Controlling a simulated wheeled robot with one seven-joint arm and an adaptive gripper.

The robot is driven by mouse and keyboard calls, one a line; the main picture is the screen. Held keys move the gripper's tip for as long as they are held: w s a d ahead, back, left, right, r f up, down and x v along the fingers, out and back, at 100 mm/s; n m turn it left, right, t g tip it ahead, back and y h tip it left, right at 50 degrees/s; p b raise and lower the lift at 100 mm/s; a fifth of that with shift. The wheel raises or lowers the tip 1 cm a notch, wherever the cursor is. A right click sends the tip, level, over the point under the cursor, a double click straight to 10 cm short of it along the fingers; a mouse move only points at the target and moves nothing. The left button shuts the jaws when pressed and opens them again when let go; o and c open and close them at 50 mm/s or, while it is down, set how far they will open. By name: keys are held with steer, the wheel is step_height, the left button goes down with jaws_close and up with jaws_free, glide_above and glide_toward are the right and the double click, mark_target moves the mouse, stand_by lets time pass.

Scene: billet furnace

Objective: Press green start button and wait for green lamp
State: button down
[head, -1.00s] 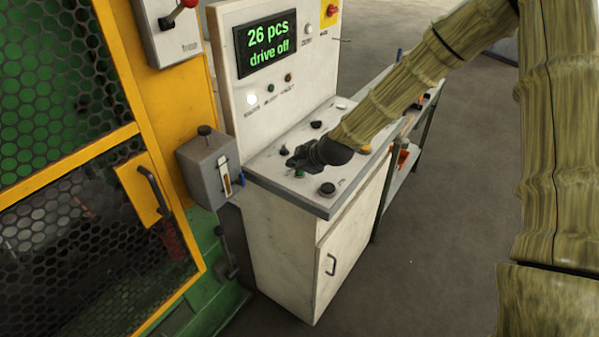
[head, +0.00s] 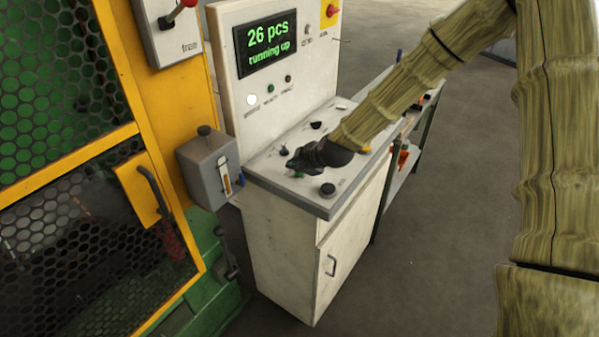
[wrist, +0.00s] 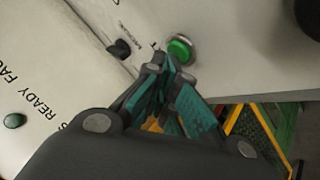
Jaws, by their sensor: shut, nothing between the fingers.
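The green start button (wrist: 180,49) shows in the wrist view, in a metal ring on the console's sloping top. It also shows in the head view (head: 298,174), just below my gripper. My gripper (head: 291,164) is shut and empty over the console top. In the wrist view its fingertips (wrist: 167,66) are beside the button's edge; I cannot tell whether they touch it. The green lamp (head: 270,88) on the upright panel is dark green and looks unlit; it also shows in the wrist view (wrist: 15,120) by the word READY. The display (head: 267,44) reads "26 pcs running up".
A white lamp (head: 252,99) glows left of the green one. Black knobs, one at the console's front (head: 327,189), stand near my gripper. A grey box (head: 208,168) and yellow-framed mesh guard (head: 160,185) are at left. Open floor (head: 440,220) lies right.

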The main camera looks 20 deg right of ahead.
mark_target(297, 174)
steer(key=shift+r+p, duration=0.45)
steer(key=shift+r, duration=0.4)
step_height(297, 174, up, 5)
steer(key=p, duration=0.3)
steer(key=shift+f, duration=0.1)
stand_by(0.8)
